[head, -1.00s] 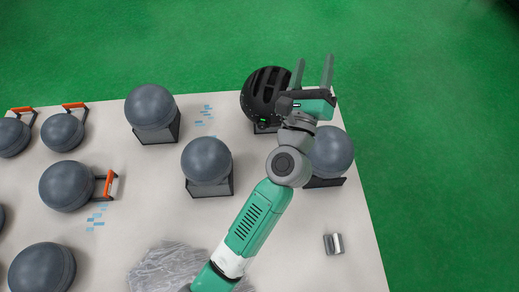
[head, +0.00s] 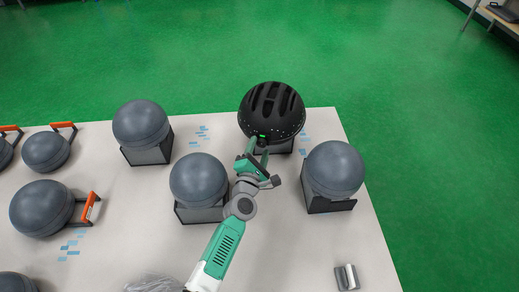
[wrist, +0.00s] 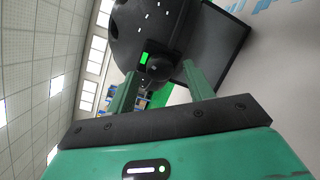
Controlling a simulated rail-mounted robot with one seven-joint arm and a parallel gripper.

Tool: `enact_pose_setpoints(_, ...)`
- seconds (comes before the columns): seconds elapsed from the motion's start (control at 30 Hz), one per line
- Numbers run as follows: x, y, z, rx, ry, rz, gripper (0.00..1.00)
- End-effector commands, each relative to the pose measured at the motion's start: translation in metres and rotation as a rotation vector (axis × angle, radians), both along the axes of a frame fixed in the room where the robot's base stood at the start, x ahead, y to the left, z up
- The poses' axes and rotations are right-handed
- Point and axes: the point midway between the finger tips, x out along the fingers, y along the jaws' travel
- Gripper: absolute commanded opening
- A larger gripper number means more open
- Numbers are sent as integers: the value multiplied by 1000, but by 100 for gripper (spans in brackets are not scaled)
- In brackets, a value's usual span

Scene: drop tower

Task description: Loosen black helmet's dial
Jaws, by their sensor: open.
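The black helmet (head: 272,106), with long vents, rests on a dark stand at the far right part of the table. Its dial, a small dark knob beside a bright green patch, faces my gripper. In the wrist view the dial (wrist: 158,69) shows between my two fingers, near their tips, and the helmet (wrist: 150,25) fills the top. My gripper (head: 258,147) is open just in front of the helmet's lower edge. It also shows in the wrist view (wrist: 160,82). I cannot tell whether a finger touches the dial.
Grey domes on dark stands flank the arm, one at left (head: 198,180) and one at right (head: 335,168). Another grey dome (head: 141,123) stands back left. Grey domes with orange-handled brackets are at far left. A small metal piece (head: 347,277) lies front right.

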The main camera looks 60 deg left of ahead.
Motion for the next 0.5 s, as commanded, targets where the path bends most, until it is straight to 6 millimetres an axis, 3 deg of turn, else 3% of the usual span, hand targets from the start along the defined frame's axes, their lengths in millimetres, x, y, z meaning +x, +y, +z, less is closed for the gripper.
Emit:
enact_pose_setpoints(0.37, 9, 10, 0, -1, -2, 0, 52)
enact_pose_setpoints(0.5, 9, 10, 0, -1, -2, 0, 29)
